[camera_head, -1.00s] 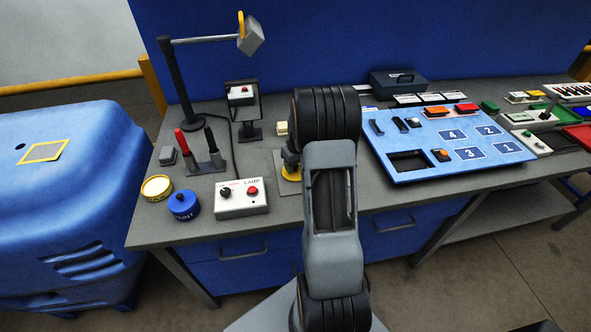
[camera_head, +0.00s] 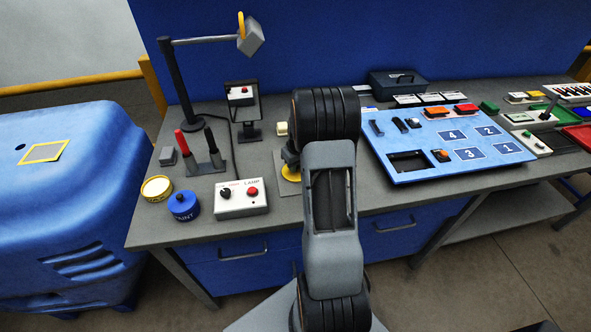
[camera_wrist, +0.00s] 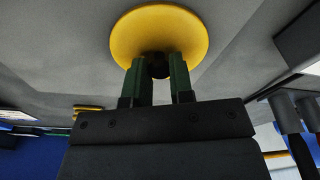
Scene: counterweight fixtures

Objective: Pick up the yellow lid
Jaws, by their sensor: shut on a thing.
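The yellow lid (camera_wrist: 160,28) is a round disc with a dark knob in its middle. In the head view the lid (camera_head: 291,173) is partly hidden behind my arm, by a grey mat on the bench. My gripper (camera_wrist: 158,73) has its two green fingers closed around the dark knob, with the disc just beyond the fingertips. In the head view my gripper (camera_head: 290,155) is small and dark above the lid, mostly covered by my arm. I cannot tell whether the lid touches the surface below.
A round yellow tin (camera_head: 157,188), a blue paint pot (camera_head: 183,205) and a white lamp box (camera_head: 241,198) stand at the front left. A holder (camera_head: 206,165) with red and black handles is behind them. A blue numbered board (camera_head: 450,170) lies to the right of my arm.

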